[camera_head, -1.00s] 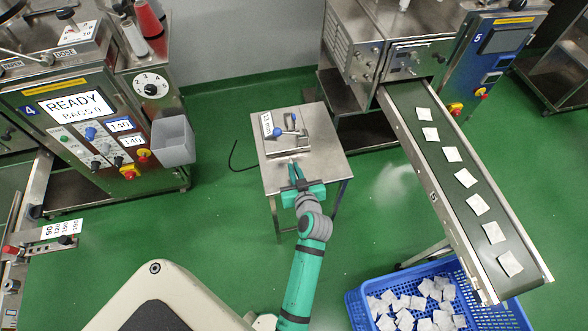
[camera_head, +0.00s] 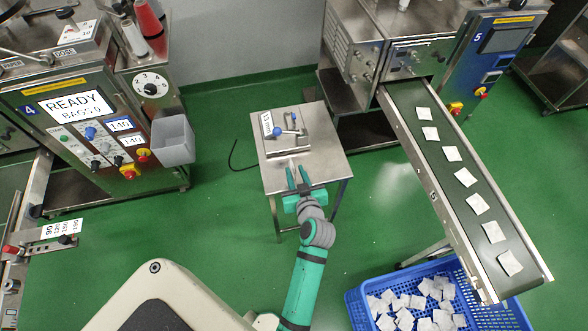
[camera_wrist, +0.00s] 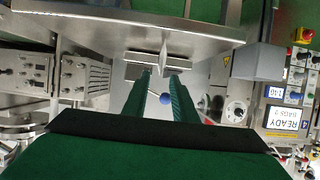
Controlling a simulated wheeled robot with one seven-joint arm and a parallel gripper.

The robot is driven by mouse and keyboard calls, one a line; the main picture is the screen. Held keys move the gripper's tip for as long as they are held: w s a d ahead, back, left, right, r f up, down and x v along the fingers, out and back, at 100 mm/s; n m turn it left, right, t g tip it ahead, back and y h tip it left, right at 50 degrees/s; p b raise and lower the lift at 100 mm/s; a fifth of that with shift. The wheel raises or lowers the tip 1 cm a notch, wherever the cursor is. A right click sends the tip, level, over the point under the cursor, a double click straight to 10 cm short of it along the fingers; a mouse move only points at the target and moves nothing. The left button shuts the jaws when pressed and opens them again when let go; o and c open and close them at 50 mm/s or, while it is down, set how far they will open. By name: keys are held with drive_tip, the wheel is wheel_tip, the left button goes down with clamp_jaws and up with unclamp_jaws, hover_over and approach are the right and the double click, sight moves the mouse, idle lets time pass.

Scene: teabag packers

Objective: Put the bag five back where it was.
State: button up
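My gripper (camera_head: 298,172) is over the front edge of the small steel table (camera_head: 332,162), with its two green fingers apart and nothing seen between them. In the wrist view the open fingers (camera_wrist: 159,76) point at a metal fixture (camera_wrist: 133,57). A thin pale piece (camera_wrist: 163,50), perhaps a bag seen edge-on, stands at the fixture just beyond the fingertips, apart from them. The fixture (camera_head: 290,143) has a blue knob and a white label. Several white bags lie in a row on the conveyor (camera_head: 404,122) of machine 5; no numbers show on them.
A blue crate (camera_head: 372,291) of loose bags stands below the conveyor's end. Green floor lies free around the table.

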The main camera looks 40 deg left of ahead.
drive_tip(key=s+d+m+t+h, duration=0.2)
drive_tip(key=s+d+m+h, duration=0.15)
drive_tip(key=s+d, duration=0.65)
drive_tip(key=s+d+m+t+h, duration=0.25)
drive_tip(key=s+d+h, duration=0.2)
drive_tip(key=d, duration=0.85)
drive_tip(key=s+d+r+m+t+h, duration=0.2)
drive_tip(key=s+d+r, duration=0.3)
drive_tip(key=s+r, duration=0.4)
drive_tip(key=s+m, duration=0.1)
drive_tip(key=s, duration=0.2)
drive_tip(key=shift+s+d+r+m, duration=0.25)
drive_tip(key=shift+s+m, duration=0.15)
drive_tip(key=shift+w+a, duration=0.1)
drive_tip(key=shift+w, duration=0.05)
